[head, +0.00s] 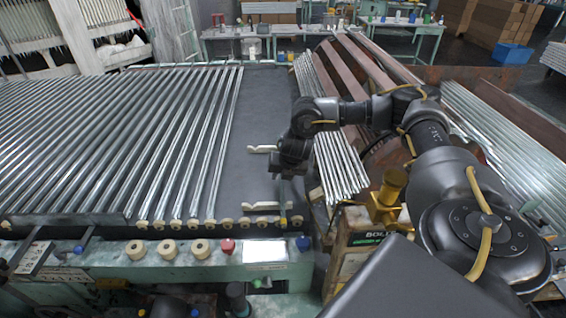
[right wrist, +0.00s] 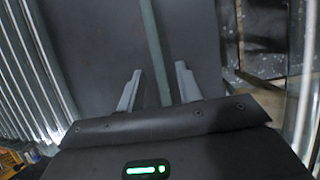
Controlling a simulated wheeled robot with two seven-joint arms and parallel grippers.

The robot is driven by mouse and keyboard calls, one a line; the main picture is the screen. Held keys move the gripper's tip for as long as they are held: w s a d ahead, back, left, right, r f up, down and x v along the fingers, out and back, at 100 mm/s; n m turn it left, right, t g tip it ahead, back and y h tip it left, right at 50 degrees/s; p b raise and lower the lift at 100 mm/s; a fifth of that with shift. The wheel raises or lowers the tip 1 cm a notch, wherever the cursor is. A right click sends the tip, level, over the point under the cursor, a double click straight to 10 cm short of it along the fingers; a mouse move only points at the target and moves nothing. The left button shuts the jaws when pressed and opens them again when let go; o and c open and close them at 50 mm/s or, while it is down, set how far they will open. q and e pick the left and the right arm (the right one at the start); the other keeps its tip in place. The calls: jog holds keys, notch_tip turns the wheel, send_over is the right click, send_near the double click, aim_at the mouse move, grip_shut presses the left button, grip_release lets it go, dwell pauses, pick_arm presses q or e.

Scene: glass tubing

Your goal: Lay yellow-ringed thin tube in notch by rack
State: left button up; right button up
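A thin grey tube (right wrist: 152,45) runs lengthwise over the dark bed in the right wrist view, passing between my right gripper's fingers. My right gripper (right wrist: 158,72) is open, with a gap on each side of the tube. In the head view the right gripper (head: 284,178) hangs over the dark bed, and a yellow mark (head: 283,217) shows below it, probably the tube's ring. Pale notched blocks sit on the bed, a far one (head: 262,149) and a near one (head: 267,207). Most of the tube is hidden behind my wrist in the head view. My left gripper is not in view.
A rack of many parallel glass tubes (head: 120,140) covers the bed's left side. A sloping bundle of tubes (head: 335,150) lies just right of the bed. A brass fitting (head: 390,190) stands near my right arm. The bare dark bed (head: 258,100) is clear behind the gripper.

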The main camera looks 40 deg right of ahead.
jog(key=shift+r, duration=0.15)
jog(key=shift+r, duration=0.3)
jog(key=shift+s+a+r, duration=0.1)
jog(key=shift+s+r, duration=0.05)
jog(key=shift+r, duration=0.1)
jog(key=p+v, duration=0.1)
jog(key=v, duration=1)
jog(key=shift+r+p, duration=0.15)
jog(key=shift+p, duration=0.2)
jog(key=shift+a, duration=0.1)
